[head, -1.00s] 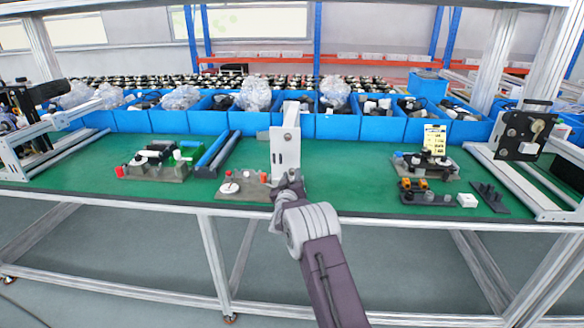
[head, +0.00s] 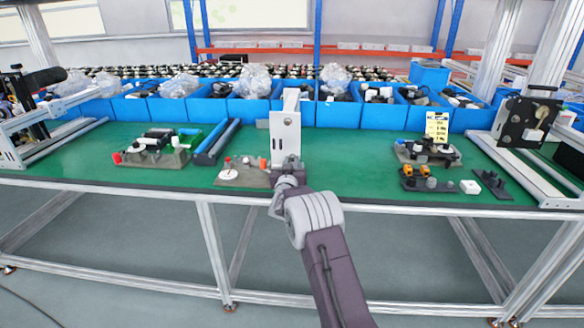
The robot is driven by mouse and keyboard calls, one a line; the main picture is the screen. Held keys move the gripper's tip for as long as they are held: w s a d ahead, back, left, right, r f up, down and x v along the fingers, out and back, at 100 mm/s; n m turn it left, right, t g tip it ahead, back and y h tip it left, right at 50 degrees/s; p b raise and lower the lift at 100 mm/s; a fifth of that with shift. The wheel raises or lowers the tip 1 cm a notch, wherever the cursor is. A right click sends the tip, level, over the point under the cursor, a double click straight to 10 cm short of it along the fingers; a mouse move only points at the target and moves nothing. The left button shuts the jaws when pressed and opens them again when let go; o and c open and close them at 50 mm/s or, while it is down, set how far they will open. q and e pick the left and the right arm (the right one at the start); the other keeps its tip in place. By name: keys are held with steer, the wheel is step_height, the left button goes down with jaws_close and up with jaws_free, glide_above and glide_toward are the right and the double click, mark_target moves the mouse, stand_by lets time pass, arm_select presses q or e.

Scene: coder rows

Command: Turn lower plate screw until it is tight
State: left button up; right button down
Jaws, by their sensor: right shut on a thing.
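A grey plate assembly (head: 232,177) lies near the front edge of the green table, left of the middle. It carries a white disc and a small red-tipped part. My right gripper (head: 286,120) stands over its right end, with its pale body towards me. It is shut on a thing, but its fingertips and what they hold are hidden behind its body. I cannot make out the lower plate screw apart from it. My left gripper is not in view.
Another assembly (head: 155,150) stands left, beside blue and dark bars (head: 220,140). Blue bins (head: 347,115) line the back.

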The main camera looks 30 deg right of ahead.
steer(key=c, duration=1.6)
jaws_free()
steer(key=shift+m, duration=0.4)
steer(key=shift+o, duration=0.8)
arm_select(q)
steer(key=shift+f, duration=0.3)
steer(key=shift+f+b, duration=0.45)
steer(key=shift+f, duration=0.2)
arm_select(e)
steer(key=shift+v, duration=2.5)
